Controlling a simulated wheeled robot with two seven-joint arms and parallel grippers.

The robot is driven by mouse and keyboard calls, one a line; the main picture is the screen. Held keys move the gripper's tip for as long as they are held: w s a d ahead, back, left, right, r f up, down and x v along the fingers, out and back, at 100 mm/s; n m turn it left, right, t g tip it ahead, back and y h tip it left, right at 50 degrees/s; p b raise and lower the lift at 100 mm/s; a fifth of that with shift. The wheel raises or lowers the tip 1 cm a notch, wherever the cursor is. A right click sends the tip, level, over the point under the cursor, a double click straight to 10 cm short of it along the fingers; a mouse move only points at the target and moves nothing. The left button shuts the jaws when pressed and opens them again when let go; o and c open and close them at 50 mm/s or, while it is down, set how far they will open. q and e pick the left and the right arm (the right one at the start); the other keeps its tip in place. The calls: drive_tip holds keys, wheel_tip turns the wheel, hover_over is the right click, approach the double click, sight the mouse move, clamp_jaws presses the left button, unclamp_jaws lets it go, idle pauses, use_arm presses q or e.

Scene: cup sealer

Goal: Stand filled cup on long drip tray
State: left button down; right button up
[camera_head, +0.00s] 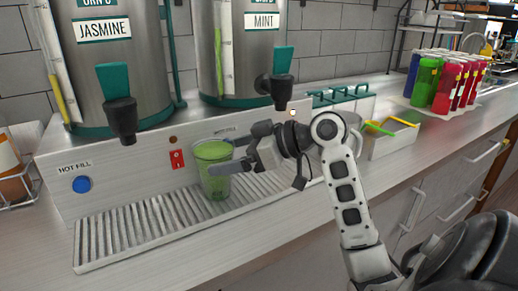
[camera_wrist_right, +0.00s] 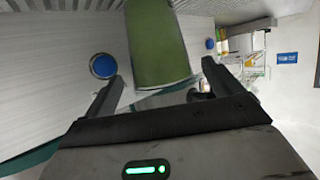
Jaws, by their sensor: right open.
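A green-filled clear cup (camera_head: 214,172) stands upright on the long slatted drip tray (camera_head: 120,232), below and between the two urns. My right gripper (camera_head: 230,157) reaches in from the right in the head view, with its jaws open at the cup. In the right wrist view the green cup (camera_wrist_right: 157,45) shows between the two spread fingers, with visible gaps beside it. Slats of the drip tray (camera_wrist_right: 70,5) show along the top of that view. Whether a finger touches the cup is not clear. My left gripper is not in view.
The JASMINE urn (camera_head: 105,60) and MINT urn (camera_head: 243,50) stand behind, their taps overhanging the tray. The back panel has a blue button (camera_head: 82,184) and a red switch (camera_head: 177,160).

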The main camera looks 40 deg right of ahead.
drive_tip(key=b+v, duration=0.1)
drive_tip(key=v, duration=0.7)
idle(0.4)
